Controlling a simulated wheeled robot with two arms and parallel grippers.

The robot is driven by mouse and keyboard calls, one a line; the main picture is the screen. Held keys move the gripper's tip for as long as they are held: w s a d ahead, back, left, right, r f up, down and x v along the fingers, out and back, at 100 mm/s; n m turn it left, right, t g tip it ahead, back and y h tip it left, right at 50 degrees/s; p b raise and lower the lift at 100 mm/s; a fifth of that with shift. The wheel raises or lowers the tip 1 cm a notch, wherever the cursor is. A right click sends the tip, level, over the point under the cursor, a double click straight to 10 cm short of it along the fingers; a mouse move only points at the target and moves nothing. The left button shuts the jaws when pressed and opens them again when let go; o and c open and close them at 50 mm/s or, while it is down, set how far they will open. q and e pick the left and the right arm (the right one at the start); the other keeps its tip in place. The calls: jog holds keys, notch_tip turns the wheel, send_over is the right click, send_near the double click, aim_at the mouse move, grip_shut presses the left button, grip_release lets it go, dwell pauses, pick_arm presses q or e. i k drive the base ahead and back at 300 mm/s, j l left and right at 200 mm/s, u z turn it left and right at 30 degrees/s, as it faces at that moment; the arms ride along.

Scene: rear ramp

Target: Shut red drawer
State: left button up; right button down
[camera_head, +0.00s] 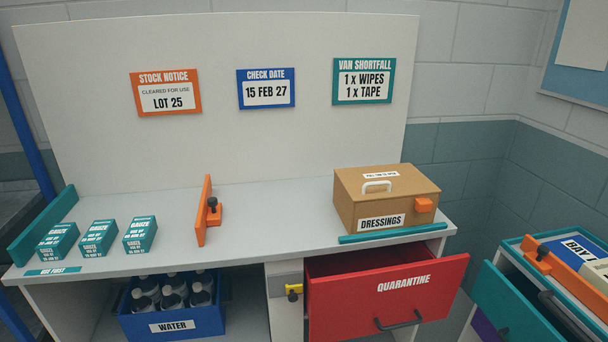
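The red drawer (385,298), labelled QUARANTINE, sits under the right part of the grey bench. It is pulled out, and part of its inside shows behind its front panel. A dark bar handle (398,321) is on the lower part of the front. Neither of my grippers is in the head view.
A cardboard DRESSINGS box (385,197) stands on the bench (270,215) above the drawer. A teal-fronted cart (510,300) stands at the right. A blue WATER crate (172,325) holds bottles below left.

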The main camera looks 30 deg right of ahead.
aim_at(348, 295)
jog(key=z, duration=1.4)
